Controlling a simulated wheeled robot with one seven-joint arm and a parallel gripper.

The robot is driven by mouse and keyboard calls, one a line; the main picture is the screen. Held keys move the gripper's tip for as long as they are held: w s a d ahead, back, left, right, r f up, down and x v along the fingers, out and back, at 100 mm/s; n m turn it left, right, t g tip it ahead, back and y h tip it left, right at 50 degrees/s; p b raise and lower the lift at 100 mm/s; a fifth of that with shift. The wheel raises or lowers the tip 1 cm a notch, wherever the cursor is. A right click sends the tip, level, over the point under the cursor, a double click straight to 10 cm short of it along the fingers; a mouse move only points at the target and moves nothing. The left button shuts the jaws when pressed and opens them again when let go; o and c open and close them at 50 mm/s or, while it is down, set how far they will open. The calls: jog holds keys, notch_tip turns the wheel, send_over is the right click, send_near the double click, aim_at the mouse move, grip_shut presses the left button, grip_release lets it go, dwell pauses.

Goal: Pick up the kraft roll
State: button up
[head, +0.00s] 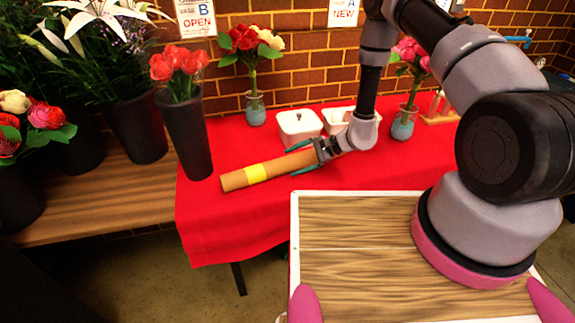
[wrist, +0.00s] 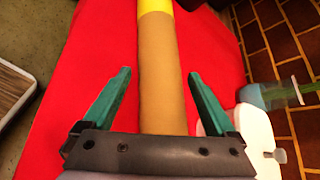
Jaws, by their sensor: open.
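The kraft roll (head: 285,166) is a brown cylinder with a yellow band, lying on the red cloth of the table in the head view. My gripper (head: 297,158) is at the roll's right end, with its teal fingers spread. In the wrist view the roll (wrist: 161,75) runs up the picture between the two open fingers of my gripper (wrist: 160,95). A gap shows between the roll and each finger. The roll's near end is hidden behind the gripper's dark palm.
Two white containers (head: 299,124) stand just behind the roll. A dark vase with red flowers (head: 187,135) stands near the roll's left end. Small vases with flowers (head: 255,110) (head: 403,124) stand farther back. The red cloth (head: 225,222) in front of the roll is clear.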

jog(key=shift+a+f, duration=0.35)
jog(key=shift+a, duration=0.2)
jog(key=shift+r, duration=0.1)
grip_shut()
